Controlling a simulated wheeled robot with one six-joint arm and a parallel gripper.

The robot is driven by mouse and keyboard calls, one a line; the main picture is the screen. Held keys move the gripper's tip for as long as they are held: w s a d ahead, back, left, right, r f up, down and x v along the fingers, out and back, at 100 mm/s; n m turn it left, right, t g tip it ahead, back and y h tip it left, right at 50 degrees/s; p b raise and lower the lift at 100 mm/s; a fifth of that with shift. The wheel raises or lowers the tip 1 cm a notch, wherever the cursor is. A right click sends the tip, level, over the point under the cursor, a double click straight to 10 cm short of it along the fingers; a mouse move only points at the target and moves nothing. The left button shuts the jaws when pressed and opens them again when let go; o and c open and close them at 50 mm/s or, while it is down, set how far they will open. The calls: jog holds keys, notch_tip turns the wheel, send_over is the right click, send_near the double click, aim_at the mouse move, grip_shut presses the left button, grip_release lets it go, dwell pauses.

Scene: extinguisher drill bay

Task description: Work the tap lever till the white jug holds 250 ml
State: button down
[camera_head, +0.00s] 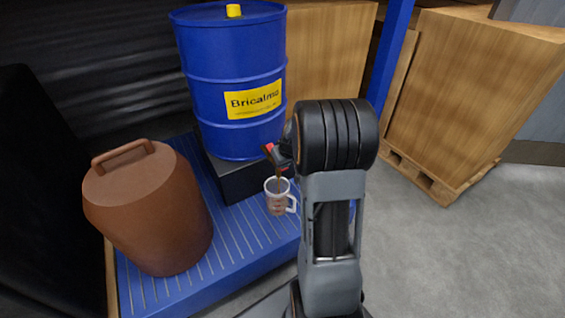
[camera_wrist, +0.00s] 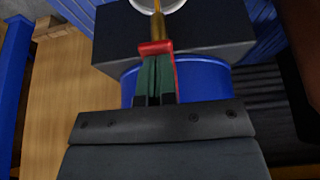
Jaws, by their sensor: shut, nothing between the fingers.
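The lever also shows in the wrist view (camera_wrist: 156,47), right at my gripper's fingertips. My gripper (camera_wrist: 155,75) is shut with nothing between its fingers, and its tips look to be against the lever. A brown stream (camera_head: 279,181) runs down from the tap into the white jug (camera_head: 276,205), which stands upright below. Brownish liquid shows in the jug; I cannot read its level. In the head view my arm hides most of the gripper.
The drum rests on a black block (camera_head: 246,182) above a blue ribbed platform (camera_head: 235,258). A brown lidded container (camera_head: 150,215) stands at the left. Wooden crates (camera_head: 480,95) and a blue post (camera_head: 389,55) stand behind. Grey floor (camera_head: 450,255) is clear at the right.

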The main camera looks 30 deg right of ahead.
jog(key=s+p+v, duration=0.1)
jog(key=p+v, duration=0.4)
jog(key=v, duration=0.8)
jog(key=shift+s+p, duration=0.25)
jog(key=shift+p, duration=0.05)
jog(key=shift+a+r, duration=0.1)
dwell(0.4)
